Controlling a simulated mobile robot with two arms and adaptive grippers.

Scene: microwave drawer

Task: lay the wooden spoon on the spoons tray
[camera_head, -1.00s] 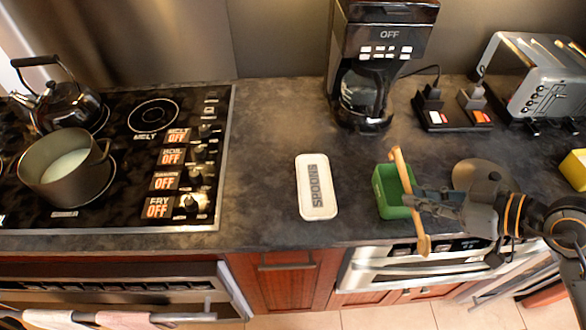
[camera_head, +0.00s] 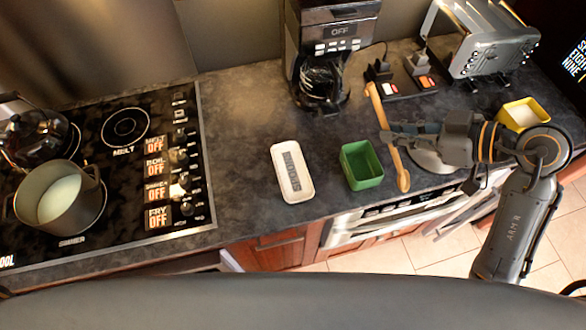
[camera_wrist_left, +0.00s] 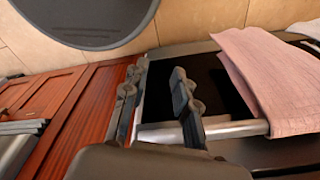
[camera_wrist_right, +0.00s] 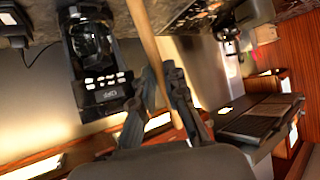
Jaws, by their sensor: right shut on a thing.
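The wooden spoon (camera_head: 398,166) is long and light brown, held crosswise in my right gripper (camera_head: 388,137), with its ends pointing to the back and front of the counter. It shows to the right of the green box. In the right wrist view the spoon (camera_wrist_right: 146,40) runs between the shut fingers (camera_wrist_right: 165,95). The white spoons tray (camera_head: 297,192), marked SPOONS, lies on the counter left of the green box, apart from the spoon. My left gripper (camera_wrist_left: 158,95) shows only in its wrist view, open, near an oven handle.
A green box (camera_head: 362,183) stands between tray and spoon. Behind are a coffee maker (camera_head: 322,45), plugs on a power strip (camera_head: 425,82) and a toaster (camera_head: 490,50). A yellow container (camera_head: 506,121) is at right. The stove with a pot (camera_head: 60,205) is left. A pink towel (camera_wrist_left: 265,80) hangs near my left gripper.

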